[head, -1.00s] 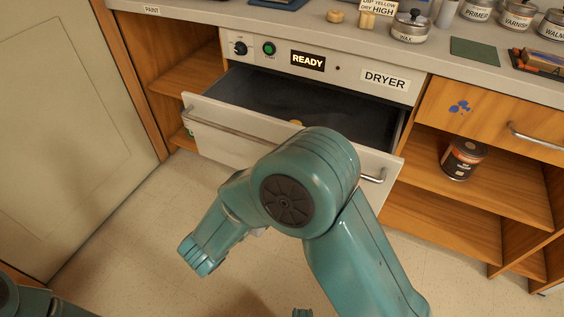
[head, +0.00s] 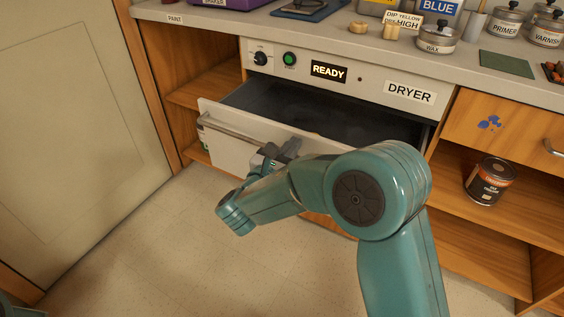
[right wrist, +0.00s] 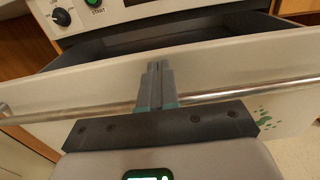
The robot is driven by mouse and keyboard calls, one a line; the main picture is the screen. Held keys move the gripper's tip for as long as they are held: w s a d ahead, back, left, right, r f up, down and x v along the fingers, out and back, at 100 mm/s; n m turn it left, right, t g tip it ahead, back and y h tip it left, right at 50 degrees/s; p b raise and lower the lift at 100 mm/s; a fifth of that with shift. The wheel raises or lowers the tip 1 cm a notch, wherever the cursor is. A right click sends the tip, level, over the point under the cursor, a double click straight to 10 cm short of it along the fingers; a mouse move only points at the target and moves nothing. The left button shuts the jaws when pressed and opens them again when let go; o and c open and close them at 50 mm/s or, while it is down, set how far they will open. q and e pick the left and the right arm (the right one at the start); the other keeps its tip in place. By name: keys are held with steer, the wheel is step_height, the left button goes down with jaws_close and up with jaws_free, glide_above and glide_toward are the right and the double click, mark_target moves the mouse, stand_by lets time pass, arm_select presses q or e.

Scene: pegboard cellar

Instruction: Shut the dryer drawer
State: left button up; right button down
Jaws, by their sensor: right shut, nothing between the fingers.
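The dryer drawer (head: 222,147) is pulled out below the dryer panel (head: 330,72), its dark inside showing from above. Its pale front carries a long metal handle bar (head: 228,132), partly hidden by my right arm. My right gripper (head: 291,148) is shut and empty at the drawer front. In the right wrist view, its fingertips (right wrist: 158,67) overlap the upper part of the drawer front (right wrist: 215,65), with the handle bar (right wrist: 240,92) running behind or beside the fingers. I cannot tell whether they touch. My left gripper is out of view.
The counter (head: 300,32) above holds tins, signs and a green mat (head: 507,64). Open shelves flank the dryer, with a dark can (head: 490,181) at right. A pale door (head: 70,130) stands at left. The floor (head: 170,255) before the drawer is clear.

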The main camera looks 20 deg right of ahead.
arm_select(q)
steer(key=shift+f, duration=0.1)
arm_select(e)
steer(key=shift+w+d, duration=0.25)
steer(key=shift+d, duration=0.05)
